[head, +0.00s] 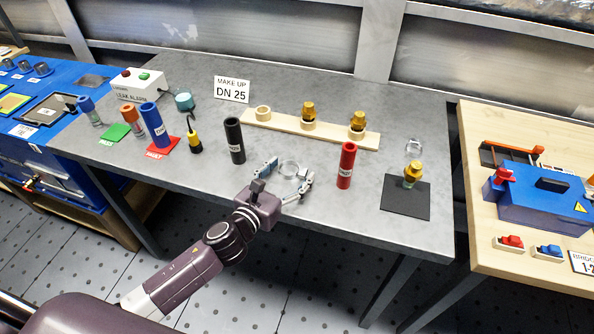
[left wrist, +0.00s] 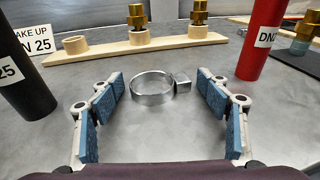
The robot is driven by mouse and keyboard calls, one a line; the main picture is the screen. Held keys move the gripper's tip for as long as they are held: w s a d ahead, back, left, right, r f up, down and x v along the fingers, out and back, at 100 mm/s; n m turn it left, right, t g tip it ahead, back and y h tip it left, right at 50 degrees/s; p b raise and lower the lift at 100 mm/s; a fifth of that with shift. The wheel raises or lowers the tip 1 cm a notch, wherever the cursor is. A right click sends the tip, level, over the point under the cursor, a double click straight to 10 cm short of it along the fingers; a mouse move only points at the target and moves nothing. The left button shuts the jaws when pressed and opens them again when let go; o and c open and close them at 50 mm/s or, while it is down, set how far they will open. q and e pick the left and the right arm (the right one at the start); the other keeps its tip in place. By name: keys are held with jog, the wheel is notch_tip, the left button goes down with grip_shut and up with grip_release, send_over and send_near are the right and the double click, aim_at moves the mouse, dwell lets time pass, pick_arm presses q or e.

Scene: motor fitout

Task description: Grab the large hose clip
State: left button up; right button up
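The large hose clip (left wrist: 152,98) is a silver metal ring with a small block-like screw housing on its right side. It lies on the grey table and also shows in the head view (head: 289,174). My left gripper (head: 285,175) is open, with its blue-padded fingers spread on either side of the clip. In the left wrist view, the clip sits between the fingertips (left wrist: 160,88), with visible space on both sides and no contact seen. A smaller silver clip (head: 414,145) is at the right of the table. My right gripper is not in view.
A black tube (head: 234,142) stands left of the clip and a red tube (head: 346,165) right of it. Behind is a wooden rack (head: 282,124) with brass fittings. A black mat (head: 405,201) with a brass fitting lies at right. The table around the clip is bare.

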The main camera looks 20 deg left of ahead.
pick_arm(q)
jog(key=c, duration=0.8)
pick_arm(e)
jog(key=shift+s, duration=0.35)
pick_arm(q)
jog(key=shift+r, duration=0.1)
